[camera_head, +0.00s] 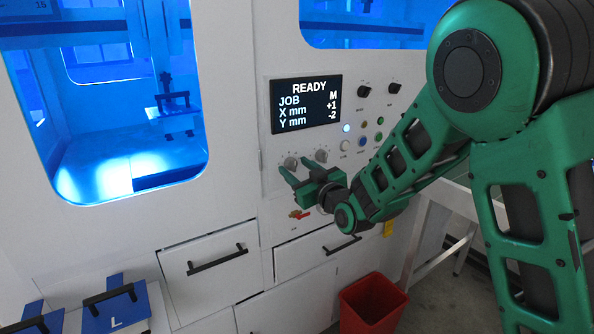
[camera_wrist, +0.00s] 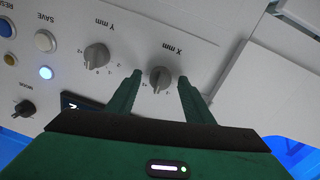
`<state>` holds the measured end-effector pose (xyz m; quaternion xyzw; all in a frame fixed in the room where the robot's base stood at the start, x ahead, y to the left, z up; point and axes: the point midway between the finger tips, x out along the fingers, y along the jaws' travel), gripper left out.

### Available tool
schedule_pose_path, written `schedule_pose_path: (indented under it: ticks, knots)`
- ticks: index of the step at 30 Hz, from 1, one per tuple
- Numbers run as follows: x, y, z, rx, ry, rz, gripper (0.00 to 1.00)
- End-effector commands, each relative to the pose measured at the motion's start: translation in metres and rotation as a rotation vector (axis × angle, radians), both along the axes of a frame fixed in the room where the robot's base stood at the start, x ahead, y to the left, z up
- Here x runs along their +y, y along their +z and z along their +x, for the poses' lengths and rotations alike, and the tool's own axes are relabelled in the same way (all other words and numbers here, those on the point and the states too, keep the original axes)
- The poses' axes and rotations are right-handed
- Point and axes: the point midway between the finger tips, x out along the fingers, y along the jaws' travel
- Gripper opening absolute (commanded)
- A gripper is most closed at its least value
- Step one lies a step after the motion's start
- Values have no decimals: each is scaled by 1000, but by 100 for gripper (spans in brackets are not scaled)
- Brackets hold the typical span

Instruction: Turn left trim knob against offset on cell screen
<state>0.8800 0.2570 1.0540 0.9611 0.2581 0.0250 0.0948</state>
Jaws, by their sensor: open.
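The cell screen (camera_head: 306,103) reads READY, JOB M, X mm +1, Y mm -2. The left trim knob (camera_head: 291,162) is a grey dial below the screen. In the wrist view the same knob (camera_wrist: 159,77), labelled X mm, lies between my fingertips. My gripper (camera_head: 296,168) is open at the panel, and it also shows in the wrist view (camera_wrist: 158,78). One finger is on each side of the knob, with a visible gap on both sides. I cannot tell how far the tips reach over it.
The Y mm knob (camera_wrist: 96,55) sits beside the X knob, close to one finger. Several push buttons (camera_head: 361,141) and black knobs (camera_head: 394,88) are on the panel. A red handle (camera_head: 299,214) is below my gripper. A red bin (camera_head: 372,304) stands on the floor.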

Motion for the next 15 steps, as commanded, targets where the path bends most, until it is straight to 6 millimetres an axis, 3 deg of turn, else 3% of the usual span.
schedule_pose_path:
  ticks: [11,15]
  knots:
    - [3,0,4,1,0,1,47]
    - [3,0,4,0,0,0,14]
